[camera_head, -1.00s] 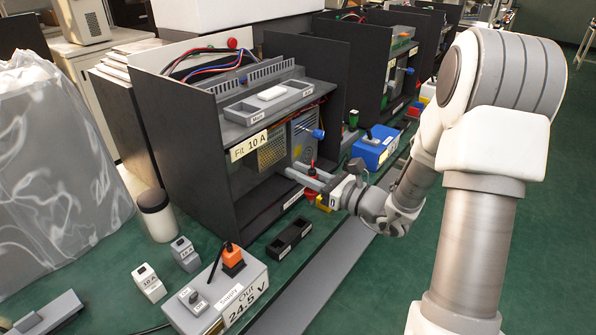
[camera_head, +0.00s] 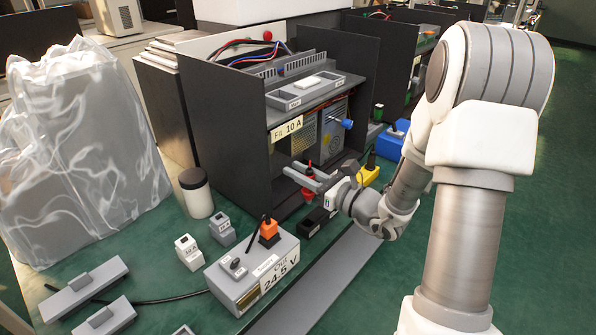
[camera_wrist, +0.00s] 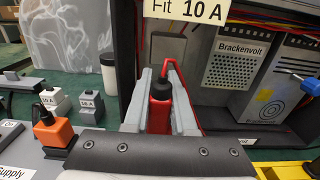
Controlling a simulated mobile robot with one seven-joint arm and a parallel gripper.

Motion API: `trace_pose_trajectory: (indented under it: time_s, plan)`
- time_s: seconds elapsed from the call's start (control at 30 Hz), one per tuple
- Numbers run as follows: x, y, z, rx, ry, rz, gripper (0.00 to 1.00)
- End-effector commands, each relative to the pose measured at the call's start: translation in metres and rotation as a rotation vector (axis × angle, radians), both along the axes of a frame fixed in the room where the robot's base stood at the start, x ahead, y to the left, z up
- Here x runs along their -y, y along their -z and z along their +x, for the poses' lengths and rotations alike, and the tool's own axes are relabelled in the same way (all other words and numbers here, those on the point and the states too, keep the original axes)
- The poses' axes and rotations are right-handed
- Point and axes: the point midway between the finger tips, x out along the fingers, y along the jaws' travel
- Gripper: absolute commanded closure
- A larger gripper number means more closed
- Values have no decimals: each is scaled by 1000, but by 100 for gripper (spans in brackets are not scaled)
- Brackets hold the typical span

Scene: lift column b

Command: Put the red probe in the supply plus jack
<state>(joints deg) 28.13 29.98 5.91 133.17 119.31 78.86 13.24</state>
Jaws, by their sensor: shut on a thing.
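My gripper (camera_head: 303,178) is shut on the red probe (camera_head: 308,188), in front of the rack's open lower bay. In the wrist view the probe (camera_wrist: 160,115) stands between my two grey fingers, its black end up and a red lead beside it. Its lower tip is hidden. The supply (camera_head: 240,282), a grey box labelled Out 24.5 V, stands on the bench to the lower left of my gripper, apart from the probe. An orange plug (camera_head: 268,230) with a black lead sits on its top. It also shows in the wrist view (camera_wrist: 50,130). I cannot make out the plus jack.
A black holder (camera_head: 318,220) lies below my gripper. The dark rack wall (camera_head: 212,125) is close to my gripper. A yellow object (camera_head: 369,177) is to the right.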

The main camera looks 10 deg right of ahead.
Motion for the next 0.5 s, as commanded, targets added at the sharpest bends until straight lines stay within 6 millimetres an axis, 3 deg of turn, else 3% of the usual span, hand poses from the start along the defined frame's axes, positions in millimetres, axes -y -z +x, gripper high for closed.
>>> trace_pose_trajectory:
  time_s: [0.27, 0.5]
  plan:
    - [0, 1, 0, 0, -1, 0, 100]
    - [0, 13, 0, -1, -1, 1, 100]
